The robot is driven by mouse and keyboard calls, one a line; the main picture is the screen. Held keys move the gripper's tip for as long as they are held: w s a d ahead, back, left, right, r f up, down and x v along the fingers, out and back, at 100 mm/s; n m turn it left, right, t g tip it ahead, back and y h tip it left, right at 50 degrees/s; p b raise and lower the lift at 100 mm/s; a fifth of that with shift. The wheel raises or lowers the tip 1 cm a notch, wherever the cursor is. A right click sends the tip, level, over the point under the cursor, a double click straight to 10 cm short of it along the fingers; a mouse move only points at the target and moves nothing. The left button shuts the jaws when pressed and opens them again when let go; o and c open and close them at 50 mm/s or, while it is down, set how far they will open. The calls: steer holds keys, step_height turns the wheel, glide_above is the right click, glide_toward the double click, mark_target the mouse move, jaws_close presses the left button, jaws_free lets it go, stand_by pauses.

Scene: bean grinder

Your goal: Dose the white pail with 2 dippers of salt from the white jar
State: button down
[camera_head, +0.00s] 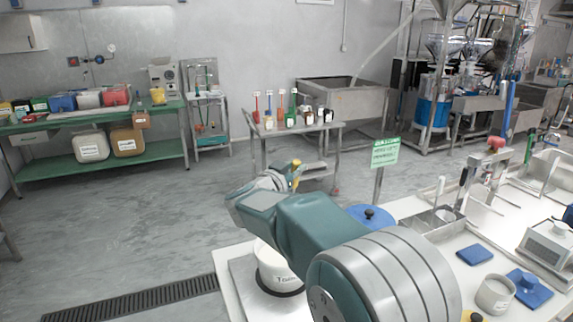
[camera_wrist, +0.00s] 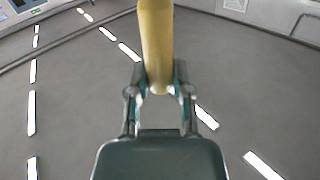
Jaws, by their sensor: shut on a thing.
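My gripper (camera_wrist: 160,88) is shut on a yellow handle (camera_wrist: 156,40), which runs up out of the wrist view. In the head view the yellow piece (camera_head: 296,172) shows at my gripper, high in front of the cart; its scoop end cannot be made out. Several small jars with pale labels (camera_head: 290,120) stand on the cart, with red and green upright handles behind; I cannot tell which is the white jar or see salt.
The steel cart (camera_head: 300,128) stands beyond my gripper. Open floor (camera_head: 130,225) lies left; a green bench (camera_head: 160,110) is behind.

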steer(key=s+d+f+m+h, duration=0.3)
steer(key=s+d+f+m, duration=0.8)
steer(key=f+m, duration=0.3)
steer(key=shift+s+d+m+h, duration=0.3)
steer(key=shift+s+m+h, duration=0.05)
steer(key=shift+m+h, duration=0.05)
stand_by(1.1)
steer(key=shift+s, duration=0.15)
stand_by(0.7)
